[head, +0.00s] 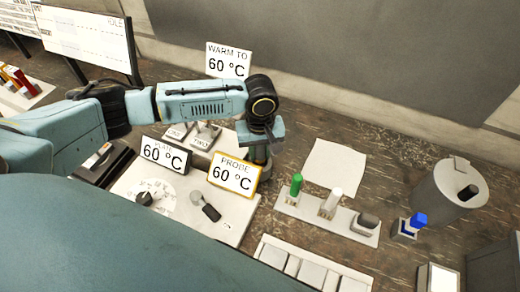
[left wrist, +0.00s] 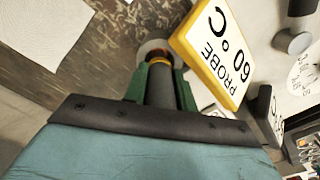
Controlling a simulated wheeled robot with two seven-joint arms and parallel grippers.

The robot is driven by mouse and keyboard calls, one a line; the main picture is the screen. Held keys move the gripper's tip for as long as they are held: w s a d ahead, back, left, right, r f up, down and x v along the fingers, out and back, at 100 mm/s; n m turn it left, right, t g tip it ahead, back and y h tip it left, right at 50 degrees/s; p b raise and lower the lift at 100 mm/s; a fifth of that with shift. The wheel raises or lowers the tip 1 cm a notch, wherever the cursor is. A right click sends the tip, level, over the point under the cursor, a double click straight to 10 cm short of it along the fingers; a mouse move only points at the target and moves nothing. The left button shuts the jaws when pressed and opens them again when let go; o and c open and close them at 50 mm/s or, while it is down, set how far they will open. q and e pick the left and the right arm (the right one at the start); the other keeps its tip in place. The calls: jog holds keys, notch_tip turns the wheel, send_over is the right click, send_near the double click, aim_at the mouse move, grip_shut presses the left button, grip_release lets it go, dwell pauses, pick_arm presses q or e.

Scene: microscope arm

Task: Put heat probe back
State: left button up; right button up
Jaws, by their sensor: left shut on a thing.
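My left gripper (head: 258,150) points down behind the yellow-framed "PROBE 60 °C" sign (head: 234,174). In the left wrist view its green fingers (left wrist: 160,85) are shut on a dark grey cylinder, which looks like the heat probe (left wrist: 159,88). An orange ring shows near the probe's far end, over a pale round piece (left wrist: 152,46). I cannot tell whether the probe is seated in that piece or just above it. In the head view the sign partly hides the grip. My right gripper is not in view.
A "PLATE 60 °C" sign (head: 163,154) and a hotplate with knobs (head: 225,225) are near. A "WARM TO 60 °C" card (head: 228,61) stands behind my arm. A rack with green and white pieces (head: 325,213), a blue-topped item (head: 410,226) and a grey bin (head: 447,196) stand right.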

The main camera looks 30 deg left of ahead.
pick_arm(q)
jog(key=shift+f, duration=0.1)
jog(key=o, duration=1)
notch_tip(320, 180, up, 12)
jog(key=shift+r, duration=0.15)
